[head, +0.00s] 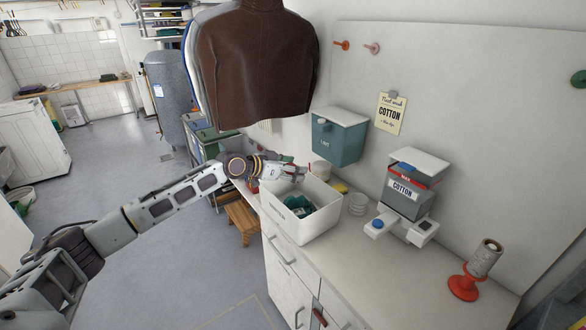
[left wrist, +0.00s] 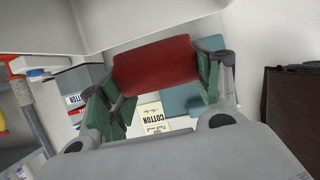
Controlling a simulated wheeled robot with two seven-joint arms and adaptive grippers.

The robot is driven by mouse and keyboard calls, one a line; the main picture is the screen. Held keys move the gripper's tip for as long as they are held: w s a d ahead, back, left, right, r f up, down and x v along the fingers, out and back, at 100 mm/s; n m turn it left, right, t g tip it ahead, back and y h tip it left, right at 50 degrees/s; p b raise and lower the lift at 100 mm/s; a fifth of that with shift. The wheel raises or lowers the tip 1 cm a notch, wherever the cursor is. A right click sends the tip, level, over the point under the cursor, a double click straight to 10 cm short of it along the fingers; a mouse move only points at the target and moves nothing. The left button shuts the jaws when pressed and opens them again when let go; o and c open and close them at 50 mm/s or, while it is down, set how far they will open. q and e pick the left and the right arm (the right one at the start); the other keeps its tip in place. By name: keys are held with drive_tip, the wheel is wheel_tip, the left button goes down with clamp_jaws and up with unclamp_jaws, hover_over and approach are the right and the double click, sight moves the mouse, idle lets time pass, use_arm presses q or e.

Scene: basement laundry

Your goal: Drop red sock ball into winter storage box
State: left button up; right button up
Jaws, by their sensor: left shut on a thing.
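The red sock ball (left wrist: 155,66) is gripped between the green-padded fingers of my left gripper (left wrist: 157,82) in the left wrist view. Dark green, folded-looking things (head: 300,204) lie inside the box. No label reading winter storage shows on it. My right gripper is not in view.
A teal lidded bin (head: 337,140) is fixed to the wall behind the box. A brown jacket (head: 262,65) hangs above my arm. The front counter (head: 370,262) is clear.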

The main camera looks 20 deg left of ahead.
use_arm(q)
drive_tip(key=shift+f, duration=0.1)
idle(0.3)
drive_tip(key=o, duration=1.1)
drive_tip(key=v, duration=1.2)
drive_tip(key=shift+a, duration=0.15)
drive_tip(key=shift+f, duration=0.1)
idle(0.8)
